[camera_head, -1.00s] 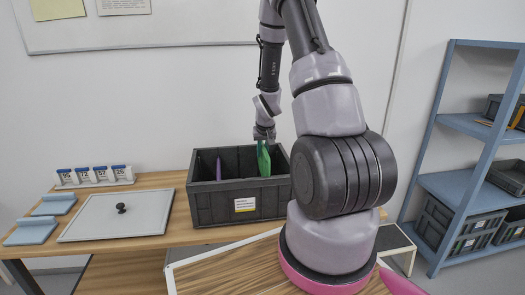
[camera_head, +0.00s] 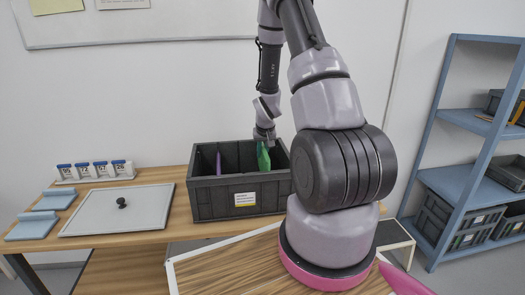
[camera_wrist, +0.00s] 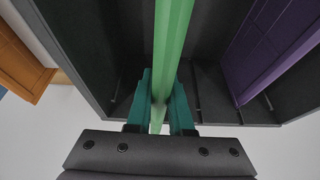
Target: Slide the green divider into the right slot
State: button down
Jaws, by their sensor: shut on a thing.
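The green divider (camera_head: 263,158) is upright in the right part of the dark grey crate (camera_head: 212,207), its lower part hidden behind the crate's front wall. My gripper (camera_head: 264,139) is above it. In the wrist view, the teal fingers of my gripper (camera_wrist: 162,105) are shut on the green divider (camera_wrist: 173,45), one on each side. Thin groove lines show on the crate wall close by. I cannot tell whether the divider's edges sit in the right slot. A purple divider (camera_head: 219,162) stands in the left part of the crate, apart from the green one.
A grey lid with a black knob (camera_head: 122,203) lies left of the crate on the wooden table (camera_head: 178,228). A blue shelf (camera_head: 468,120) with bins stands at the right.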

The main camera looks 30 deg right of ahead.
aim_at(264, 149)
jog(key=shift+f, duration=3.2)
jog(key=c, duration=0.7)
grip_release()
jog(key=shift+c, duration=0.2)
jog(key=v, duration=1.1)
jog(key=shift+s+f, duration=0.1)
